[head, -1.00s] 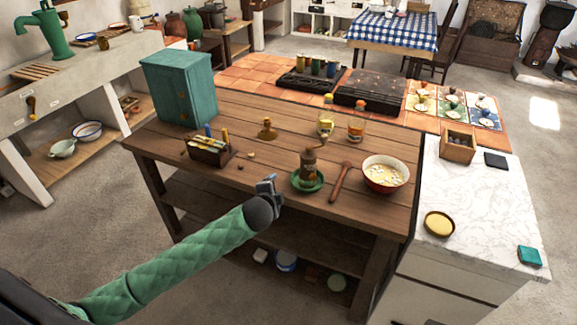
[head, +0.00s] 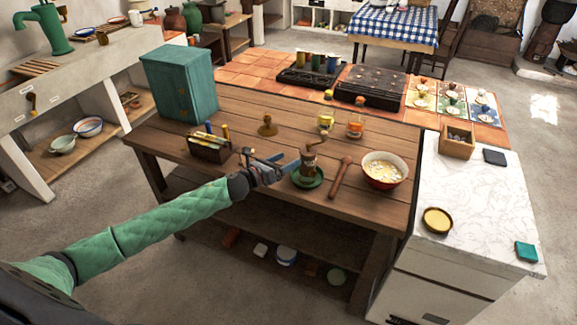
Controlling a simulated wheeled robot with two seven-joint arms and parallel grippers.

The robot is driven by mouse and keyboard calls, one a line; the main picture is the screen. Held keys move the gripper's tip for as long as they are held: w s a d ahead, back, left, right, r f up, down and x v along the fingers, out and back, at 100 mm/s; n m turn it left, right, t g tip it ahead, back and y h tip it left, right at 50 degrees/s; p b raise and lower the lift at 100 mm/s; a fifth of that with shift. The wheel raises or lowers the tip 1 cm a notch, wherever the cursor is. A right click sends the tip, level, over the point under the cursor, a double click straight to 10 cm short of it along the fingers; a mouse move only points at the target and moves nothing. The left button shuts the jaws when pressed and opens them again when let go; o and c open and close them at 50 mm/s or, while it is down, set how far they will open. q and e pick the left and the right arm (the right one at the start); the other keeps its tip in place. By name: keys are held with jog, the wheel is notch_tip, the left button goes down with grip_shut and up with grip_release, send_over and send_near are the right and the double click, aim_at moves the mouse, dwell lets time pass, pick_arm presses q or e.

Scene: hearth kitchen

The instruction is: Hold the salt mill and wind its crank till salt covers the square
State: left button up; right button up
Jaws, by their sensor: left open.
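The fingers hide part of the dish's left side. No salt shows, and I cannot tell which surface is the square. My right gripper is out of view.
A wooden pestle-like tool (head: 341,176) and a red bowl (head: 384,183) are right of the mill. A tool box (head: 208,150) and teal cabinet (head: 180,85) are left. The white counter (head: 465,205) holds a teal square item (head: 526,252).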

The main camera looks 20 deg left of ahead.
aim_at(309, 158)
pick_arm(q)
jog(key=m, duration=0.1)
jog(key=s+d+m+h, duration=0.1)
jog(key=m, duration=0.1)
jog(key=m+g+h, duration=0.1)
jog(key=shift+s+d+f+m, duration=0.1)
jog(key=shift+s+d+m, duration=0.05)
jog(key=shift+d+m, duration=0.45)
jog(key=shift+m, duration=0.1)
jog(key=p+x, duration=0.3)
jog(key=x, duration=0.3)
jog(key=shift+d, duration=0.15)
jog(key=shift+w+d, duration=0.35)
jog(key=shift+w, duration=0.25)
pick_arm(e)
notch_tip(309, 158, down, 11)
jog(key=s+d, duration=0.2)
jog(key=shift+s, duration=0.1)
